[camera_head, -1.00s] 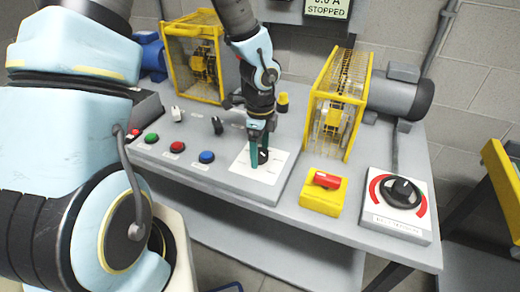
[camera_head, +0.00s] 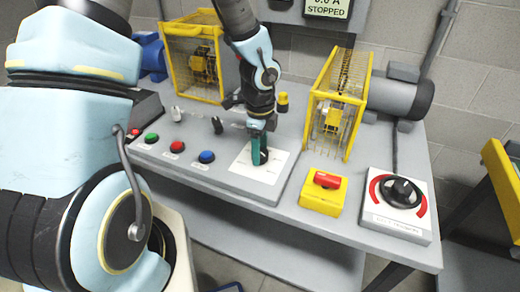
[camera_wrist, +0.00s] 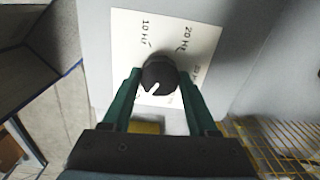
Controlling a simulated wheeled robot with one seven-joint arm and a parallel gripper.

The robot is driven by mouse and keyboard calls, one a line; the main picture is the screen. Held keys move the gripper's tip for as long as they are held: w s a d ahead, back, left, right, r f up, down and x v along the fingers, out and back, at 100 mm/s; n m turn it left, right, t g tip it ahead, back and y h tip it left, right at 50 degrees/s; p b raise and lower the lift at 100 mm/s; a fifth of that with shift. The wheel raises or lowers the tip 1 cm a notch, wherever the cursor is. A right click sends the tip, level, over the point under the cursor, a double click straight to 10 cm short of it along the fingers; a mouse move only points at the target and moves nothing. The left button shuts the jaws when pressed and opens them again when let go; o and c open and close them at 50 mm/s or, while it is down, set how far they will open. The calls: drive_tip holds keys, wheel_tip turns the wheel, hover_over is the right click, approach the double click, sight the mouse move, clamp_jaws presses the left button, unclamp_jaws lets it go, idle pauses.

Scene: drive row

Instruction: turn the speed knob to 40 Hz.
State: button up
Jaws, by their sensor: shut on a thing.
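The speed knob (camera_wrist: 158,70) is black and round with a white pointer mark. It sits on a white dial plate (camera_wrist: 125,40), which also shows in the head view (camera_head: 281,160). My gripper (camera_wrist: 158,77) is shut on the knob, one green finger on each side. In the head view my gripper (camera_head: 259,155) points down at the plate, and its fingers hide most of the knob. In the wrist view the labels 10 Hz and 20 Hz are readable. The white mark points toward the lower left of that picture; the label it faces is not readable.
Green (camera_head: 151,138), red (camera_head: 177,145) and blue (camera_head: 207,156) buttons are left of the plate. A yellow box with a red top (camera_head: 323,190) and a red-black rotary switch (camera_head: 401,193) are to the right. A yellow cage guard (camera_head: 340,105) stands behind. The display (camera_head: 327,8) reads STOPPED.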

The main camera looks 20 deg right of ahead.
drive_tip(key=shift+n, duration=0.3)
drive_tip(key=n+b, duration=0.1)
drive_tip(key=n, duration=0.3)
drive_tip(key=shift+n, duration=0.4)
drive_tip(key=n+b, duration=0.1)
drive_tip(key=n, duration=0.5)
drive_tip(key=shift+b, duration=0.35)
drive_tip(key=o, duration=1.4)
drive_tip(key=shift+c, duration=0.2)
wheel_tip(320, 180, up, 11)
drive_tip(key=b, duration=0.1)
drive_tip(key=shift+a+f+n, duration=0.1)
drive_tip(key=shift+n, duration=0.2)
